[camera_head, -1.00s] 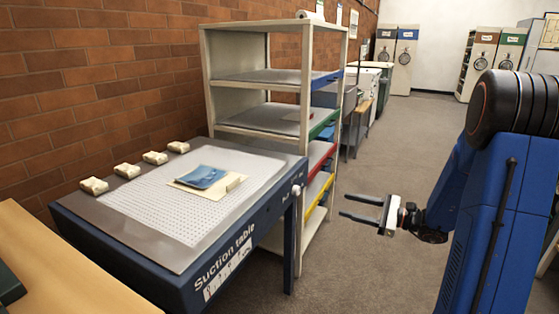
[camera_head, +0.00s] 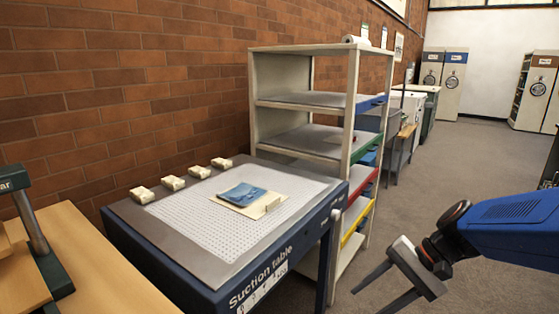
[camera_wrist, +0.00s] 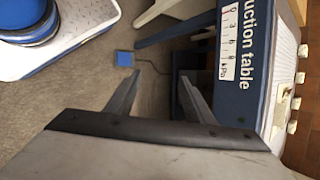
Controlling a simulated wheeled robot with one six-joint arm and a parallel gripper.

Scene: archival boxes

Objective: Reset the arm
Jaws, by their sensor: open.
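My gripper (camera_head: 388,286) is at the lower right of the head view, in front of the shelf unit and to the right of the suction table. Its two fingers are apart with nothing between them. In the wrist view my gripper (camera_wrist: 158,85) points down toward the floor, its fingers open and empty. The suction table (camera_head: 185,255) stands to its left, and its labelled front edge shows in the wrist view (camera_wrist: 245,70).
A blue booklet on a cream folder (camera_head: 270,208) lies on the suction table, with several small pale blocks (camera_head: 172,182) along its back. A shelf unit (camera_head: 353,110) stands behind. A wooden desk (camera_head: 95,265) is at left. Open floor (camera_head: 440,165) lies to the right.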

